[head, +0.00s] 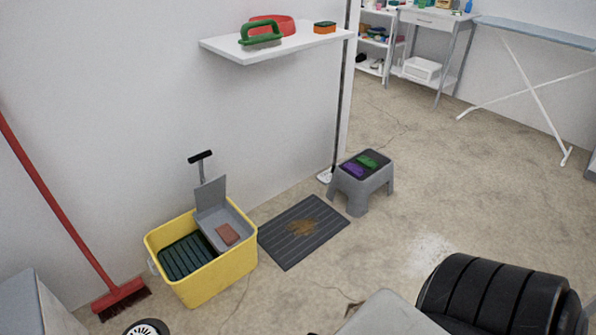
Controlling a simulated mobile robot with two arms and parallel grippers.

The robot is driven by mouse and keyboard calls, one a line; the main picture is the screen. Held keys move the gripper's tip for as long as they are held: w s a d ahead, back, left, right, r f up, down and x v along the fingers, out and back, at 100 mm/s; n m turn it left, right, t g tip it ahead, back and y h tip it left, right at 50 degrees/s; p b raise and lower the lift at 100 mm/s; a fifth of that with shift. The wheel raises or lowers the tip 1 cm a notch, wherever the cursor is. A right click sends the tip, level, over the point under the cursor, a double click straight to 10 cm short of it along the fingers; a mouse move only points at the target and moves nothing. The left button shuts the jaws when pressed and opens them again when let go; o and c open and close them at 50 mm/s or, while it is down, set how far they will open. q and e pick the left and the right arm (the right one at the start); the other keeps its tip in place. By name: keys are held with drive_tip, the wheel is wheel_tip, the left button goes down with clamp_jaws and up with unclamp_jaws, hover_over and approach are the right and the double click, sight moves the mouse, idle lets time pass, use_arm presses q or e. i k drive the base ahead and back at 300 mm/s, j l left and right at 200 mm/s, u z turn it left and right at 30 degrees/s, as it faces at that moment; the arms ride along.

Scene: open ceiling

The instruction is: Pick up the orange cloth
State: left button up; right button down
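I cannot pick out a clear orange cloth in the head view. A small orange block with a dark green top (325,27), like a sponge, lies on the white wall shelf. A flat reddish-brown piece (228,234) lies in the grey tray of the yellow bucket; I cannot tell whether it is cloth or sponge. A green piece (367,160) and a purple piece (353,170), perhaps folded cloths, lie on the grey step stool (376,184). A small brown thing on the floor at the bottom is too cut off to name.
The white shelf (222,48) also holds a green brush (262,42) and a red item. The yellow bucket (222,275) stands beside a dark mat (277,245) with a brown stain. A red broom (122,296) leans left. Open floor (460,190) lies to the right.

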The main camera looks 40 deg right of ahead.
sight(227, 233)
drive_tip(key=i+l+u, duration=0.2)
drive_tip(key=i+l, duration=0.6)
